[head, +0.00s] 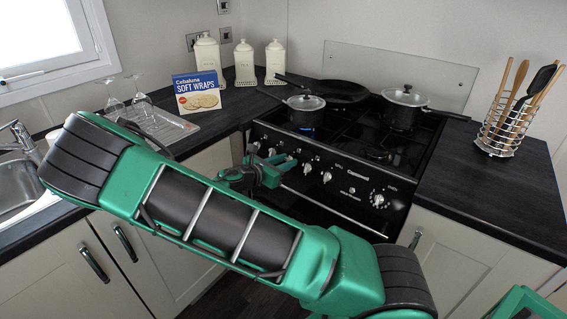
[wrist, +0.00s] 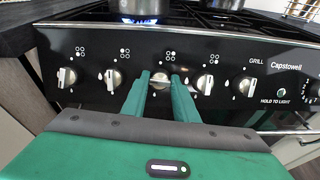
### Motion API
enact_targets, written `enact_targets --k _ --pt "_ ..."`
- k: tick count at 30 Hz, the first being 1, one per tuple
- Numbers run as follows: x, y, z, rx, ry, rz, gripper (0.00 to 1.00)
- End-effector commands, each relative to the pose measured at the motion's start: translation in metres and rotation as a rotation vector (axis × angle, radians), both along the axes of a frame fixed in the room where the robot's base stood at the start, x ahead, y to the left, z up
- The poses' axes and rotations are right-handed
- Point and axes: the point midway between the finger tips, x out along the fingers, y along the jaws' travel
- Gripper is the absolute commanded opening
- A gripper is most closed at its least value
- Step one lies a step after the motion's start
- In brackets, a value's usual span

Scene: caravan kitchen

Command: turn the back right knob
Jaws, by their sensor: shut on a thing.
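The stove's front panel carries a row of silver knobs. In the wrist view, my gripper (wrist: 160,84) has one finger on each side of the third knob from the left (wrist: 160,78) and is shut on it. The burner mark above this knob is too small to read surely. To its left are the first (wrist: 66,77) and second knobs (wrist: 113,78); to its right are the fourth knob (wrist: 205,84) and the grill knob (wrist: 246,87). In the head view, my gripper (head: 286,164) reaches the panel's left half, and my arm hides part of the stove's front.
A blue flame burns under the front left pot (head: 305,106). A frying pan (head: 338,90) and another pot (head: 404,108) stand on the back of the hob. The oven knob (head: 377,200) is farther right. A utensil holder (head: 498,133) stands on the right counter.

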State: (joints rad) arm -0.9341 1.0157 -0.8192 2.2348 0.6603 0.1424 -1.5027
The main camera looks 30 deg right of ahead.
Motion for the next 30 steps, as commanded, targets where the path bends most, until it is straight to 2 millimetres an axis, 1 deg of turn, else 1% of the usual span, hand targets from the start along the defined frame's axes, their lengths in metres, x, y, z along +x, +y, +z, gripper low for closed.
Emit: enact_targets --k 9,21,22,24,30 --pt "0.0021 0.0001 0.0019 -0.028 0.064 0.039 0.04" --pt "0.0028 0.0002 0.0024 -0.03 0.068 0.042 0.04" --pt "0.0028 0.0002 0.0024 -0.03 0.067 0.042 0.29" --pt "0.0027 0.0002 0.0022 -0.029 0.068 0.041 0.44" --pt "0.0015 0.0 0.0013 -0.029 0.07 0.04 0.44"
